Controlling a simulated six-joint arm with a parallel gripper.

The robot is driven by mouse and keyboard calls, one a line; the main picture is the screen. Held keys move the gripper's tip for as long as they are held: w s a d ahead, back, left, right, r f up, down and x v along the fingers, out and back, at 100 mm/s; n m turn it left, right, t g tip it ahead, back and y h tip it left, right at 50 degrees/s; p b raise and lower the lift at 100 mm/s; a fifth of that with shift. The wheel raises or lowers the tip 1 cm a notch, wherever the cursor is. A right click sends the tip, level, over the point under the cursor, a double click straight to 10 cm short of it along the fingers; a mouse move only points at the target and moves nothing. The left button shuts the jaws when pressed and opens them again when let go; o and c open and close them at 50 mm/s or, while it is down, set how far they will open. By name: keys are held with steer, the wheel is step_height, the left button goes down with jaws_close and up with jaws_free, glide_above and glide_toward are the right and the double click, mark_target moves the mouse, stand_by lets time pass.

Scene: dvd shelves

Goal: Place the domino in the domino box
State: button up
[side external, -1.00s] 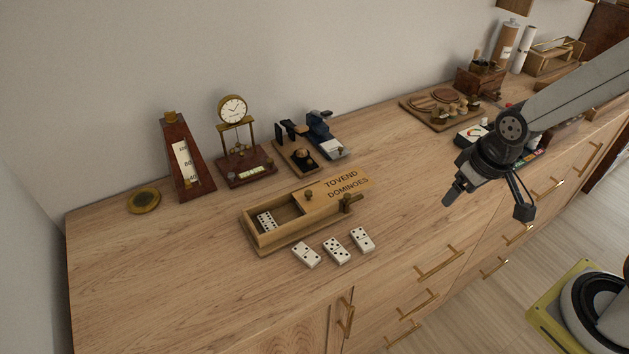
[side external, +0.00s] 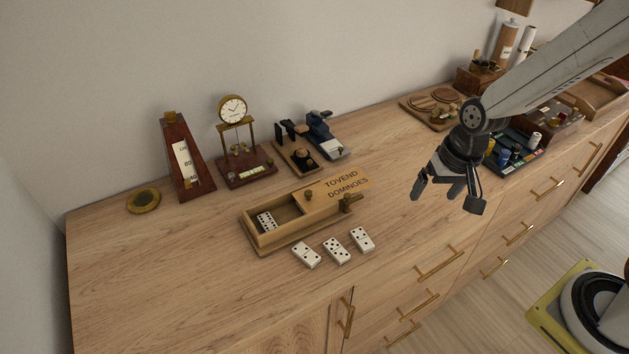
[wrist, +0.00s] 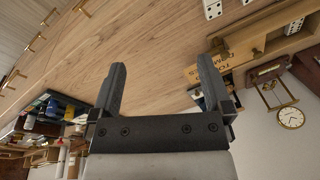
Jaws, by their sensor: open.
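The wooden domino box (side external: 291,238) stands on the cabinet top with its lid slid partly open. One domino (side external: 266,222) lies in its open left end. Three white dominoes lie in a row in front of the box: a left one (side external: 306,254), a middle one (side external: 336,251) and a right one (side external: 362,240). My gripper (side external: 431,191) is open and empty, above the cabinet top to the right of the dominoes. In the wrist view, my gripper (wrist: 165,88) has its fingers spread, with the box (wrist: 277,45) and a domino (wrist: 212,9) at the upper right.
A metronome (side external: 186,160), a small clock (side external: 235,140) and a blue device (side external: 323,137) stand behind the box. A round brass disc (side external: 144,200) lies at the left. A tray of small bottles (side external: 513,152) lies at the right.

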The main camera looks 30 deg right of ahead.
mark_target(337, 249)
steer(key=shift+w+a+f+m+g+y, duration=0.35)
steer(key=shift+w+a+f+m+y, duration=0.2)
steer(key=shift+w+a+f+m, duration=1.1)
steer(key=shift+w+a+f+m+g+y, duration=0.5)
steer(key=shift+w+a+f+m, duration=0.5)
steer(key=shift+a+f+m, duration=1.15)
steer(key=shift+w+a+f+m+g+y, duration=0.25)
steer(key=shift+w+a+f+m+y, duration=0.4)
steer(key=shift+w+a+f+m, duration=1.3)
steer(key=shift+s+a+r+m, duration=0.35)
steer(key=shift+s+a+r, duration=0.3)
steer(key=shift+a, duration=0.25)
steer(key=shift+x, duration=2.55)
steer(key=c, duration=1.1)
steer(key=shift+r, duration=0.15)
